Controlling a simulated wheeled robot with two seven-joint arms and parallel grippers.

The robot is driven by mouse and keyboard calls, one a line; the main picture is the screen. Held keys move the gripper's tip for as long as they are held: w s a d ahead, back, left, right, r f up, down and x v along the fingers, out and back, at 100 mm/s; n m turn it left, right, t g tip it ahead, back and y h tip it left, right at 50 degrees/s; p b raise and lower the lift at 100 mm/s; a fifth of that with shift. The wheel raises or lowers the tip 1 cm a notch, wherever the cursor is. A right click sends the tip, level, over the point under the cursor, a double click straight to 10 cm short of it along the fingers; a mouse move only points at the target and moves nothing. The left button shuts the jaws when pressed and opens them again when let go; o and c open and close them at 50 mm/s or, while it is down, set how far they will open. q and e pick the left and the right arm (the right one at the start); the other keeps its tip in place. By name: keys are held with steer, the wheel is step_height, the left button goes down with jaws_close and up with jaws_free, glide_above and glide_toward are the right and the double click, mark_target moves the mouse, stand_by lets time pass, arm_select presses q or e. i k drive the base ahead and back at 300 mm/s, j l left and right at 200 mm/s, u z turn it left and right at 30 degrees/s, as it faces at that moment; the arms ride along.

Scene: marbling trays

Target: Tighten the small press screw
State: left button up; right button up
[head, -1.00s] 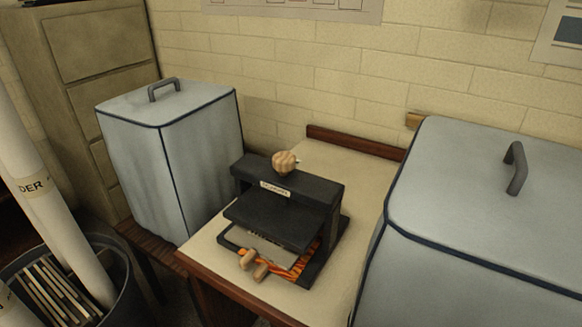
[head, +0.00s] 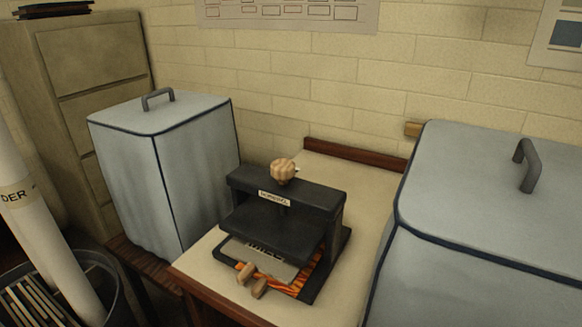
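The small black press (head: 283,215) stands on a table in the middle of the head view. Its screw has a round, ribbed wooden knob (head: 283,171) on top of the crossbeam, above a pale label. A dark platen hangs below the beam, with a visible gap under its front edge. On the press bed lie a grey plate (head: 262,258) with dark lettering and an orange-and-black marbled sheet (head: 308,277). Wooden pieces (head: 250,280) sit at the front of the bed. Neither of my grippers is in view.
A large grey covered box with a handle (head: 500,220) stands close on the right. Another covered box (head: 170,170) stands at left. The cream tabletop (head: 345,180) is bare behind the press. A bin with rolled tubes (head: 50,270) is at lower left.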

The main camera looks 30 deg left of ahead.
mark_target(283, 170)
steer(key=j+z, duration=0.3)
steer(key=j, duration=0.6)
steer(key=k+j+z, duration=0.1)
steer(key=j+z, duration=0.25)
steer(key=j, duration=0.5)
